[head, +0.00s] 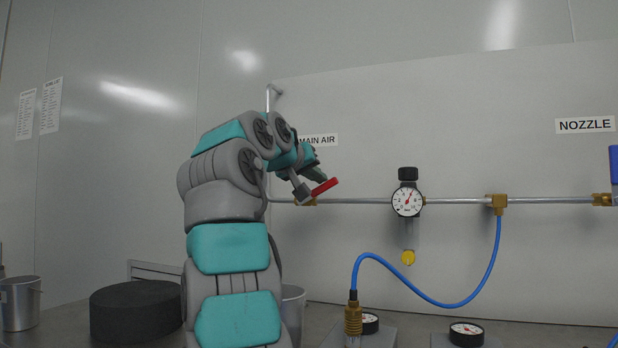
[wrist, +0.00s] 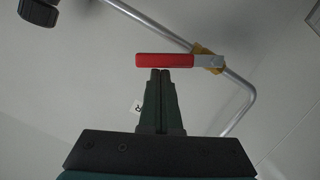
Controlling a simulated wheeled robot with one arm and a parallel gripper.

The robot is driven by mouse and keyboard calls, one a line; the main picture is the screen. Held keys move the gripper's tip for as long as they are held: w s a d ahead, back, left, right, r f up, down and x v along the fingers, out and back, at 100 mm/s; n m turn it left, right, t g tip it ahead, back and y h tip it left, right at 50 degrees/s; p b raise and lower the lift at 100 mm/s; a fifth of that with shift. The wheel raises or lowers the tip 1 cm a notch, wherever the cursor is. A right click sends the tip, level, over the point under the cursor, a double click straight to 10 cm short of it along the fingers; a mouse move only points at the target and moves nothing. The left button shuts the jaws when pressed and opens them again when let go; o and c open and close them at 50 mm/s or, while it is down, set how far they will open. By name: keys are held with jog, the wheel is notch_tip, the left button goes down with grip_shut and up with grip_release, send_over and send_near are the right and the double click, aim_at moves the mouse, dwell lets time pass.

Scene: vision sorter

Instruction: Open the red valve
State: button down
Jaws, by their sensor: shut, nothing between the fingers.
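The red valve handle (head: 325,186) is on a brass valve body (head: 306,202) on the metal pipe under the MAIN AIR label. In the head view the handle slants up to the right from the valve. In the wrist view the red handle (wrist: 165,60) lies across the picture just ahead of my fingertips, with the brass body (wrist: 208,58) at its right end. My gripper (wrist: 160,72) is shut and empty, its tips at or very near the handle's middle; I cannot tell whether they touch. In the head view my gripper (head: 302,192) is beside the handle, partly hidden.
A pressure gauge (head: 407,201) with a black knob sits on the pipe to the right. A blue handle (head: 614,170) is at the far right by the NOZZLE label (head: 586,125). A black round block (head: 135,310) stands at lower left.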

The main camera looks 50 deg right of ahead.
jog(key=f+m+b, duration=0.1)
jog(key=s+f+m+b, duration=0.1)
jog(key=shift+s+d+m+t+y, duration=0.1)
jog(key=shift+d+m+t+y, duration=0.2)
jog(key=shift+d+m+t, duration=0.1)
jog(key=shift+s+f+b, duration=0.15)
jog(key=shift+f+b, duration=0.15)
jog(key=shift+f, duration=0.05)
jog(key=shift+s, duration=0.1)
dwell(0.4)
